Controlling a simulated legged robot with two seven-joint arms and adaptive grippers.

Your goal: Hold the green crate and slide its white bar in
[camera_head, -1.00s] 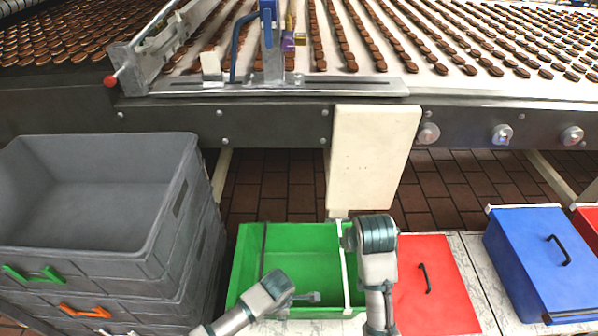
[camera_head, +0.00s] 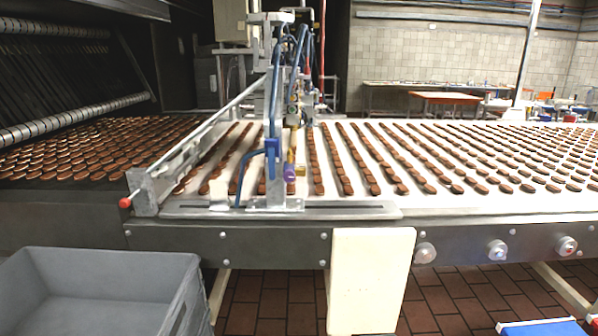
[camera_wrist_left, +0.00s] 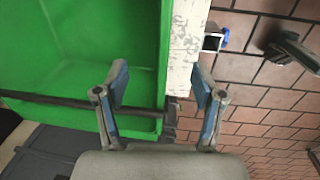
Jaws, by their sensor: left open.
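The green crate (camera_wrist_left: 80,50) fills the upper left of the left wrist view, seen from above. A dark bar (camera_wrist_left: 70,101) runs across it near its lower edge. My left gripper (camera_wrist_left: 161,80) is open, one finger over the crate's inside and the other beyond its right edge; I cannot tell whether they touch it. The head view shows neither the crate nor my grippers.
A pale speckled table strip (camera_wrist_left: 185,50) borders the crate, with brick floor (camera_wrist_left: 255,90) beyond. A dark grey part (camera_wrist_left: 288,50) shows at upper right, unclear what. The head view shows the conveyor (camera_head: 460,200), a cream panel (camera_head: 370,280) and a grey crate (camera_head: 100,295).

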